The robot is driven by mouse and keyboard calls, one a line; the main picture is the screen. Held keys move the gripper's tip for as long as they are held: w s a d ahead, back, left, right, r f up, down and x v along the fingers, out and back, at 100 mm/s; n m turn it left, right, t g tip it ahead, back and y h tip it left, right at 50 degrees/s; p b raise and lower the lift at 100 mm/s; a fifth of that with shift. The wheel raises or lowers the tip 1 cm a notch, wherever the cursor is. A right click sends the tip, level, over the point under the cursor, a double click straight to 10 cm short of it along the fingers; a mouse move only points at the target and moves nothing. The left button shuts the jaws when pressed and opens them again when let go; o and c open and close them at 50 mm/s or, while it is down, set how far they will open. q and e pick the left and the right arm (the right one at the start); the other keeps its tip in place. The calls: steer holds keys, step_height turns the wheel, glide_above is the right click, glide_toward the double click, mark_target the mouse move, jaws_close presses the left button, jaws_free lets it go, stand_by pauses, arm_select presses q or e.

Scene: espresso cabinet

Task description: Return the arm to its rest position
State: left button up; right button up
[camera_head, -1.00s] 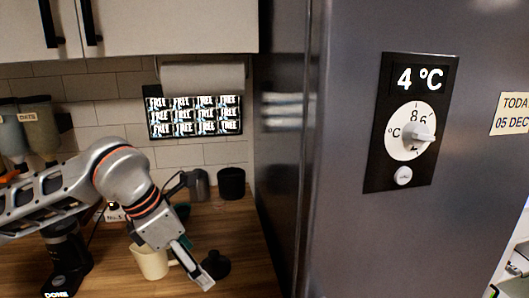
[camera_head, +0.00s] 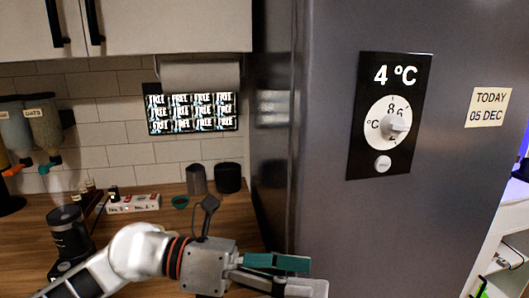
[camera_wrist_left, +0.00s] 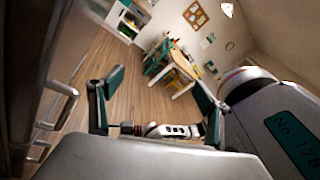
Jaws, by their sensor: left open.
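My left arm (camera_head: 140,250) comes in from the lower left of the head view, low over the counter's front part. My left gripper (camera_head: 308,274) points right, in front of the fridge's lower part. Its jaws are open and a teal finger pad shows. In the left wrist view the two teal-padded fingers (camera_wrist_left: 158,82) stand wide apart with nothing between them. Beyond them is open floor and a distant table.
The grey fridge (camera_head: 330,220) with its dial (camera_head: 390,122) stands right of the counter (camera_head: 150,218). A coffee grinder (camera_head: 68,235), a white box (camera_head: 133,203) and two dark canisters (camera_head: 228,178) stand on the counter. A metal handle (camera_wrist_left: 62,105) is close at the left in the wrist view.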

arm_select(q)
step_height(320, 180, up, 7)
steer(key=w+a+n+t+h, duration=0.1)
steer(key=n+t+h, duration=0.2)
steer(key=n+h, duration=0.15)
steer(key=w+a+r+n+t+y, duration=0.2)
steer(key=w+a+n+t, duration=0.6)
steer(key=n+t, duration=0.6)
steer(key=w+a+f+n+t+y, duration=0.2)
steer(key=a+f+n+y, duration=0.7)
steer(key=a+y, duration=0.1)
steer(key=w+a+f+n+t+y, duration=0.1)
steer(key=w+a+f+n+y, duration=0.1)
steer(key=a+f+n+y, duration=0.85)
steer(key=s+a+f+n+g+y, duration=0.2)
steer(key=s+a+f+g, duration=0.4)
steer(key=s+f, duration=0.5)
steer(key=s+a+f+n+g+y, duration=0.1)
steer(key=s+a+f+g, duration=0.6)
steer(key=f, duration=0.5)
steer(key=d+f+n+t+h, duration=0.3)
steer(key=d+f+t+h, duration=0.2)
steer(key=d+f, duration=0.9)
steer(key=d+h, duration=0.2)
steer(key=shift+w+d+f, duration=0.25)
steer(key=shift+d, duration=0.05)
